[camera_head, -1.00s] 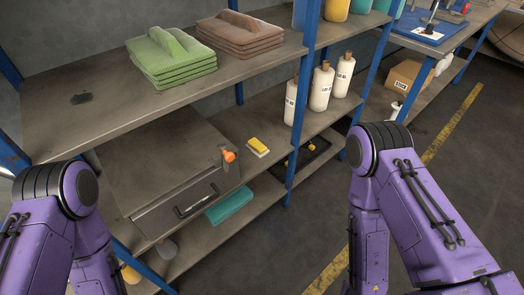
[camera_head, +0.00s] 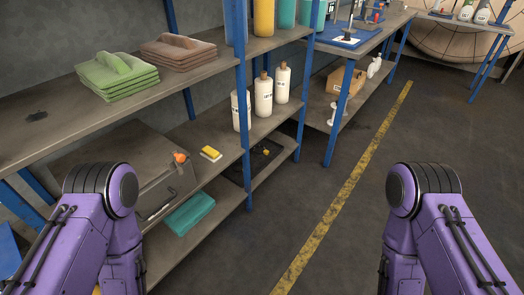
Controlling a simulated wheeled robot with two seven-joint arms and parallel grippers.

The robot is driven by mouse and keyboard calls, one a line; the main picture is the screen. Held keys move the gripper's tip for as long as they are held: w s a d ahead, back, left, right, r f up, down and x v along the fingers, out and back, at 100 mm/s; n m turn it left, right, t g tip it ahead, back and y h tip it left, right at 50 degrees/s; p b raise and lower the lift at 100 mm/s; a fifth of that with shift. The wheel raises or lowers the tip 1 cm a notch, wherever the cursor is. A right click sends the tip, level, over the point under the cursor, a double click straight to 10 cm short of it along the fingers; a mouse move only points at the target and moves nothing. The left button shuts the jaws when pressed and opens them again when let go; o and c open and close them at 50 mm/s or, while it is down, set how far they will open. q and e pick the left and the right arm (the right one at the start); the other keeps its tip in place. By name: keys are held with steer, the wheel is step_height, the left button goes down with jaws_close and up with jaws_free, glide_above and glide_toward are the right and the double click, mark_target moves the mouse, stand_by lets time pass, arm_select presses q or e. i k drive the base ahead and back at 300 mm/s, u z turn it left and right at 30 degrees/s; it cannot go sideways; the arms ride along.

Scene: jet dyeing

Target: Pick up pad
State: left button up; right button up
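A small yellow pad (camera_head: 211,152) with a pale underside lies on the middle shelf, to the right of a grey metal box. A stack of green folded cloth-like pads (camera_head: 115,80) sits on the top shelf at the left. A similar brown stack (camera_head: 179,52) sits to its right. The view does not show which of these is the pad meant. My purple arms show at the lower left and lower right, but both grippers are out of view.
The grey box (camera_head: 110,160) has an orange knob. White bottles (camera_head: 263,95) stand on the middle shelf, with a teal block (camera_head: 190,213) below. Blue posts (camera_head: 242,110) edge the shelving. A cardboard box (camera_head: 345,83) sits farther back. Floor right of the yellow line (camera_head: 345,195) is clear.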

mark_target(213, 156)
steer(key=z, duration=0.75)
steer(key=i, duration=0.6)
steer(key=u, duration=1.5)
